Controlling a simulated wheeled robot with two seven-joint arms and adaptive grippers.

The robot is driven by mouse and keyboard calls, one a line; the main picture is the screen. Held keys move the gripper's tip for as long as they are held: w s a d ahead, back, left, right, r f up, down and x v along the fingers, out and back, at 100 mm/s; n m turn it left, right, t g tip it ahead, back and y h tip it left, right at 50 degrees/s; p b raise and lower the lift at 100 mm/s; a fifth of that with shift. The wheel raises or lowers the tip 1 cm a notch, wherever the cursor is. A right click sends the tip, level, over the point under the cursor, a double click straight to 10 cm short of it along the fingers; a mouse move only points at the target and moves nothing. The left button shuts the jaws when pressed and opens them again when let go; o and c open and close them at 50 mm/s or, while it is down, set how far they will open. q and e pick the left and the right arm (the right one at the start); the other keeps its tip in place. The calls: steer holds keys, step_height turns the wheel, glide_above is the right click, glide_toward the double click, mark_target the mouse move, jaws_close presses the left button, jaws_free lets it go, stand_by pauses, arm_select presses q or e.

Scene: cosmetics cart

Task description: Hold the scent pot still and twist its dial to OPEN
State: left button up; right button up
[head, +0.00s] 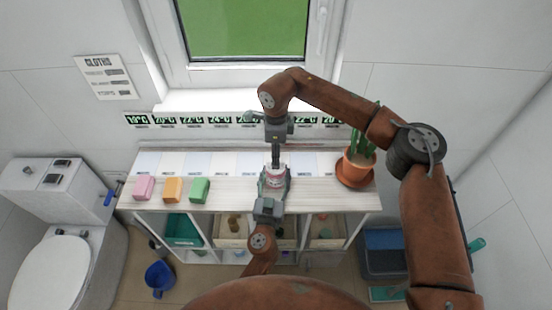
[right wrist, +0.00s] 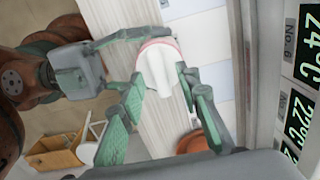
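The scent pot (head: 275,178), white with a pinkish-red band, stands on the cart top near its front edge. My left gripper (head: 275,188) comes from the front, its fingers on both sides of the pot and apparently against it. In the right wrist view the pot's pale dial (right wrist: 165,72) has a raised ridge. My right gripper (right wrist: 165,85) is above the pot, pointing down, with its green-padded fingertips apart on either side of the dial. I see no clear contact there. The dial's markings are not readable, and the pot's lower part is hidden by the left fingers.
Pink (head: 144,188), orange (head: 172,188) and green (head: 199,190) blocks sit left on the cart top (head: 230,195). A potted cactus (head: 355,170) stands at the right end. Temperature cards (head: 165,121) line the wall behind. Bins fill the shelves below.

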step_height(320, 180, up, 10)
steer(key=shift+r, duration=0.2)
stand_by(0.3)
arm_select(q)
steer(key=o, duration=1.6)
